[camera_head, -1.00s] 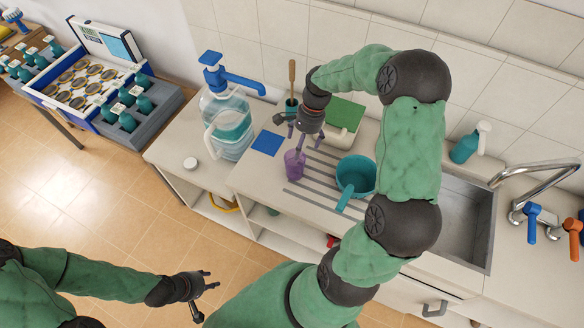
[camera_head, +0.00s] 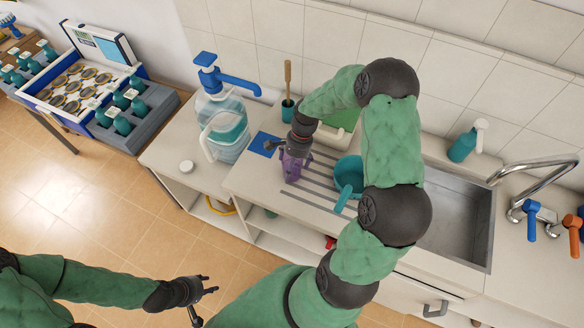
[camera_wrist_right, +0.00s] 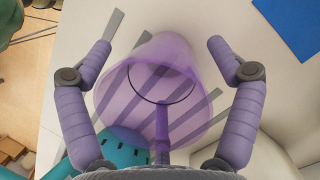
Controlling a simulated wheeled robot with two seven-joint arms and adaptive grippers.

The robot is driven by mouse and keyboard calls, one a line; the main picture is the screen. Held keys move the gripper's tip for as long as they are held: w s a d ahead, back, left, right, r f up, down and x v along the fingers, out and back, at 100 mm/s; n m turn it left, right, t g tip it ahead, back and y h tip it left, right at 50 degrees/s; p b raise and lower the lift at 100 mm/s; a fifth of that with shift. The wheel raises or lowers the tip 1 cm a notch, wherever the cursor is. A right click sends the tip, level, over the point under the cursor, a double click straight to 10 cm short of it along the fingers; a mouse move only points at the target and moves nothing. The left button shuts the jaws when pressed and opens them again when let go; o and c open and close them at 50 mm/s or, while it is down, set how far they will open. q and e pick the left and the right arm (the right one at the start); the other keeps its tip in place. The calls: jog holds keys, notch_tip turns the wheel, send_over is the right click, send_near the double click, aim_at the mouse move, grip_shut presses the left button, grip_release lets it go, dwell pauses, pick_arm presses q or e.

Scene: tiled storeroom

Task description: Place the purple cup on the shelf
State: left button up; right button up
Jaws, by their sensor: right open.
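The translucent purple cup (camera_head: 292,172) stands on the counter's grey drainer strips, left of a teal pan. My right gripper (camera_head: 294,153) is open and has come down over the cup from above. In the right wrist view, its two purple-grey fingers lie on either side of the cup (camera_wrist_right: 152,100), with gaps showing between them and its wall. My left gripper (camera_head: 207,291) is open and empty above the floor at lower left. Open shelf space (camera_head: 280,229) shows under the counter, partly hidden by my right arm.
The teal pan (camera_head: 349,174) sits close right of the cup. A blue mat (camera_head: 264,144), a water jug with blue pump (camera_head: 222,125) and a brush in a teal holder (camera_head: 288,108) stand nearby. The sink (camera_head: 458,215) is at right.

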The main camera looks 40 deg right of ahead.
jog(key=c, duration=1)
jog(key=shift+r, duration=0.15)
jog(key=shift+r, duration=0.6)
jog(key=s+a+r, duration=0.2)
jog(key=a+r, duration=0.2)
jog(key=s+a+r+p, duration=0.1)
jog(key=s+a+r, duration=0.2)
jog(key=a, duration=0.1)
jog(key=s+a+r+p, duration=0.1)
jog(key=s+a+r, duration=0.1)
jog(key=a+r, duration=0.1)
jog(key=shift+s+a+r, duration=0.15)
jog(key=shift+a+r, duration=0.05)
jog(key=shift+r, duration=0.2)
jog(key=shift+s+a+r, duration=0.15)
jog(key=shift+a+r, duration=0.05)
jog(key=shift+r, duration=0.2)
